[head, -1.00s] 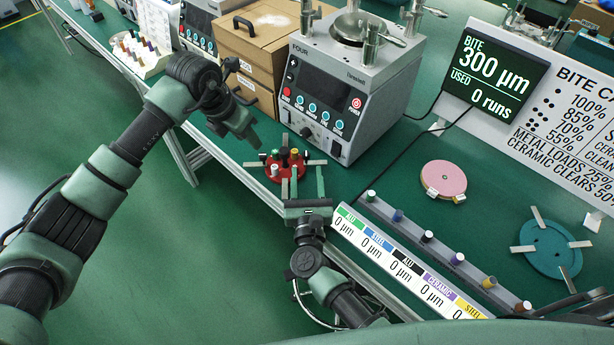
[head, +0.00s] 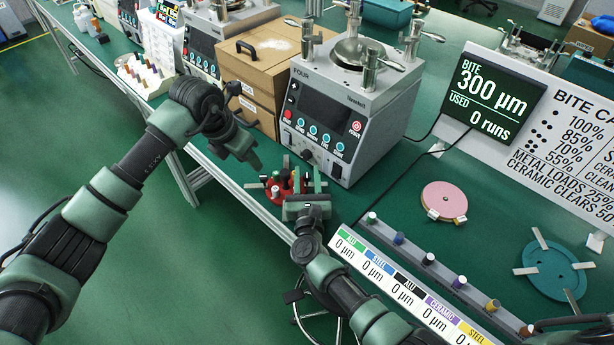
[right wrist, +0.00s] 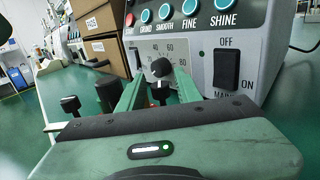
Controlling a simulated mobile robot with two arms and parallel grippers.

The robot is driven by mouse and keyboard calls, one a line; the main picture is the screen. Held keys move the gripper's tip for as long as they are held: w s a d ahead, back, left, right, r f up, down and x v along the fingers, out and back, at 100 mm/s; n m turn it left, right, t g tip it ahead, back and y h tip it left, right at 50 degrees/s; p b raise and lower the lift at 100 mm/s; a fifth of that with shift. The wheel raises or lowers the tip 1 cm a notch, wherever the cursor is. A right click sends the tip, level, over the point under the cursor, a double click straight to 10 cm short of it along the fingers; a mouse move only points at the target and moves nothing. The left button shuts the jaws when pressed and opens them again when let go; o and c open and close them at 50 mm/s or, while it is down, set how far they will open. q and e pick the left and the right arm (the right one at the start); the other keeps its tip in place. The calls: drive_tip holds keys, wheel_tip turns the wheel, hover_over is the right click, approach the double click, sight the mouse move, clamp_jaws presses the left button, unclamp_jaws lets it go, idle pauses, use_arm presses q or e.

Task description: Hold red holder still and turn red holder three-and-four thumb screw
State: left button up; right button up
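The red holder (head: 271,197) lies on the green bench in front of the grey machine. It is round, with metal strips sticking out and several upright pieces and dark knobs. My right gripper (head: 304,178) is open, its two green fingers at the holder's right side, partly covering it.
The grey machine (head: 330,120) stands close behind the holder, with cardboard boxes (head: 250,65) to its left. A rail of coloured pieces (head: 415,255) and a label strip lie to the right. A pink disc (head: 444,200) and a teal disc (head: 550,270) lie further right.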

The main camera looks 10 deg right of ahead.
clamp_jaws()
idle(1.2)
